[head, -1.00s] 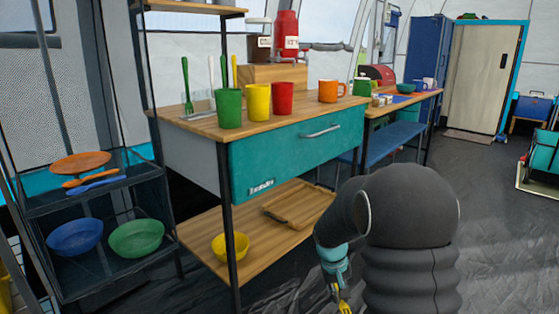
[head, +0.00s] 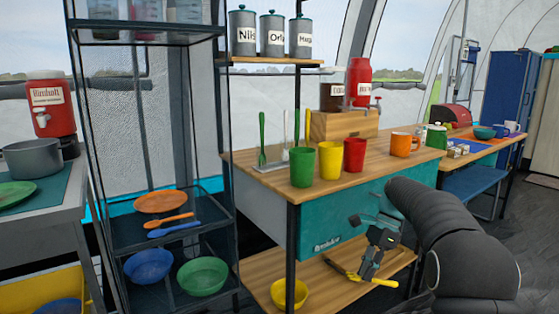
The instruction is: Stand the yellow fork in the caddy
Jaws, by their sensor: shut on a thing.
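My gripper (head: 369,274) is in front of the counter's lower shelf, shut on the yellow fork (head: 385,282). The fork lies roughly crosswise in the jaws, with yellow showing on both sides; the jaws hide its middle. On the left end of the countertop, a low grey caddy (head: 262,167) shows behind the cups. A green fork (head: 262,140) and other thin white, green and yellow utensils stand upright there. The green cup hides part of the caddy. My gripper is lower than the caddy and to its right, well apart from it.
Green (head: 302,167), yellow (head: 330,161) and red (head: 354,155) cups stand along the counter's front edge, right of the caddy. An orange mug (head: 400,145) is farther right. A teal drawer front (head: 345,215) is below the countertop. A yellow bowl (head: 289,294) sits on the lower shelf.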

